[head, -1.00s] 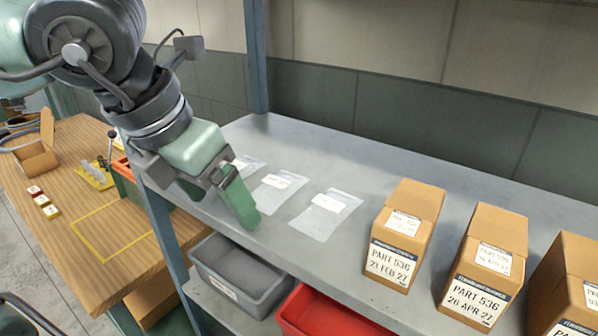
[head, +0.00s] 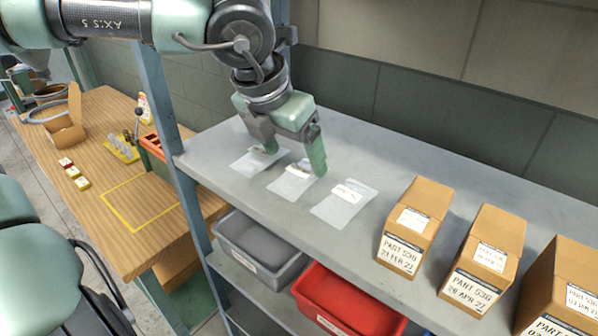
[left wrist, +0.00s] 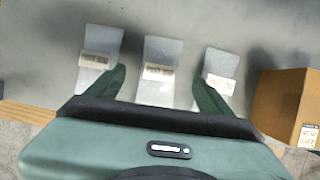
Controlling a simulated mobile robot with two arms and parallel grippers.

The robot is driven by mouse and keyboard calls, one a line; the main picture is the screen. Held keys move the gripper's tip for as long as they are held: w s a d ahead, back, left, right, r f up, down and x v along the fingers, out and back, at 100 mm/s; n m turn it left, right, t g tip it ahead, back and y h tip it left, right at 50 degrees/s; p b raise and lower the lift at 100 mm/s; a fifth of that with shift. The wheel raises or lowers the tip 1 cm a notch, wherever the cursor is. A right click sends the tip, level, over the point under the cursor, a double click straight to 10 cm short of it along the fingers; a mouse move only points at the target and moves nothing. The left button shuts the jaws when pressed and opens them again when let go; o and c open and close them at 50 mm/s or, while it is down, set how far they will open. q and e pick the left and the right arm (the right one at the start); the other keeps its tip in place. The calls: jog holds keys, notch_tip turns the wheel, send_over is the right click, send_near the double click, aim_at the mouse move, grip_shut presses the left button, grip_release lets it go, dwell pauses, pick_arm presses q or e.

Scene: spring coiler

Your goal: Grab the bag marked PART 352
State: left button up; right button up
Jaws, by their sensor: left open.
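Three clear flat bags with white labels lie in a row on the grey shelf: a left bag (head: 252,164), a middle bag (head: 286,187) and a right bag (head: 345,204). Their label print is too small to read, so I cannot tell which is PART 352. My left gripper (head: 292,160) is open and empty above the row, over the middle bag. In the left wrist view the left bag (left wrist: 99,58), middle bag (left wrist: 158,72) and right bag (left wrist: 221,72) show, with the middle one between the fingers (left wrist: 160,90). My right gripper is not in view.
Several cardboard boxes (head: 414,222) marked PART 536 stand right of the bags on the shelf (head: 225,160). A grey bin (head: 262,245) and a red bin (head: 345,300) sit below. A blue upright (head: 160,90) stands at the shelf's left end. A wooden table (head: 100,225) is at left.

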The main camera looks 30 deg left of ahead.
aim_at(301, 169)
pick_arm(q)
jog(key=p+x, duration=0.1)
jog(key=x, duration=0.4)
jog(key=shift+w, duration=0.15)
jog(key=c, duration=1.6)
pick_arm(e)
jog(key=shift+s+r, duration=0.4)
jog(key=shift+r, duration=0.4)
